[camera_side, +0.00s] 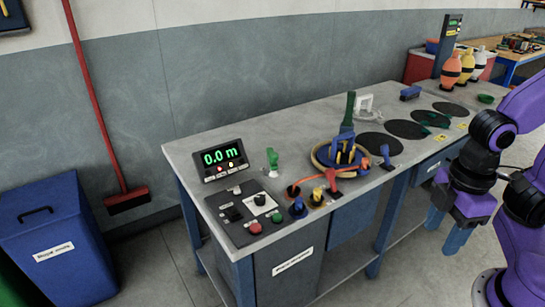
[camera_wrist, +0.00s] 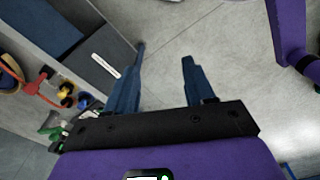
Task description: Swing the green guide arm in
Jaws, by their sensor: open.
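A small upright green piece (camera_side: 272,160) stands on the bench behind the control panel. A taller dark green post (camera_side: 350,108) stands at the back of the round wooden-rimmed base (camera_side: 322,155). I cannot tell for sure which is the guide arm. An orange-red arm (camera_side: 330,180) lies across the front of the base, and it also shows in the wrist view (camera_wrist: 35,84). My gripper (camera_wrist: 163,62) is open and empty, with its two blue fingers apart over the floor. In the side view it hangs off the bench's front right, clear of everything on the bench.
A display reading 0.0 m (camera_side: 222,158) and a panel with knobs and buttons (camera_side: 240,215) fill the bench's left end. Yellow (camera_side: 317,196) and blue (camera_side: 298,207) knobs line the front edge. Dark discs (camera_side: 405,129) and orange, yellow and white floats (camera_side: 467,66) are at the right.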

